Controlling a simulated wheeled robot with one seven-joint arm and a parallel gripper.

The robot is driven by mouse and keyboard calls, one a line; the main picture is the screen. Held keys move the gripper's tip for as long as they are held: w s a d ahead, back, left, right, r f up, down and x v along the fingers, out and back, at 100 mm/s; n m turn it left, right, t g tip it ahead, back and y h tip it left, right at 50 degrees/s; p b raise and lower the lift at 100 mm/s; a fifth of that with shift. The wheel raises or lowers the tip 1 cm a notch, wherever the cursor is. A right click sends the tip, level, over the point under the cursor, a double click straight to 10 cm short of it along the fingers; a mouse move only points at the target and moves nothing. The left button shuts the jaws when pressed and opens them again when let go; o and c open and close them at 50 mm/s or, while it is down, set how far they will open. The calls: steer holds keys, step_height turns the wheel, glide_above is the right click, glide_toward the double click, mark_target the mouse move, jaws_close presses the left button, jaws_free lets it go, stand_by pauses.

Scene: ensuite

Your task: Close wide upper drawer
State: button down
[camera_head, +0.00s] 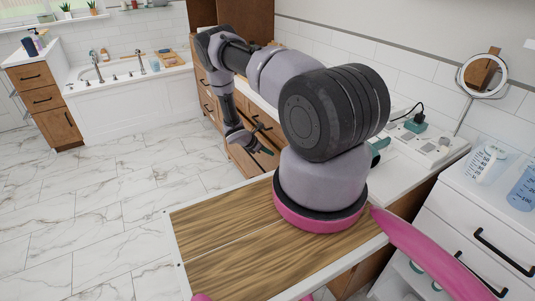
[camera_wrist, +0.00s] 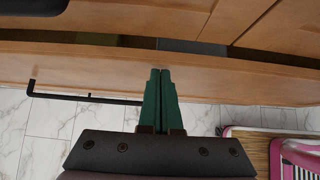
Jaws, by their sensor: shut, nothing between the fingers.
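The wide upper drawer (camera_wrist: 90,67) has a wooden front that crosses the wrist view, with a black bar handle (camera_wrist: 75,96) on its outer side at the left. A narrow dark and grey gap behind the front shows that the drawer stands partly open. My gripper (camera_wrist: 160,72) has green fingers pressed together with nothing between them. Its fingertips overlap the drawer front in the wrist view; I cannot tell whether they touch it. In the head view my gripper (camera_head: 268,151) is low beside the wooden cabinet, and my arm hides much of the drawers.
A white counter (camera_head: 405,160) runs along the right wall above the wooden cabinet. A white drawer unit (camera_head: 465,225) stands at the right. The marble tile floor (camera_head: 110,190) is clear at the left. A bathtub (camera_head: 130,100) stands at the back.

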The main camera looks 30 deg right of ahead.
mark_target(276, 150)
steer(key=shift+d, duration=2)
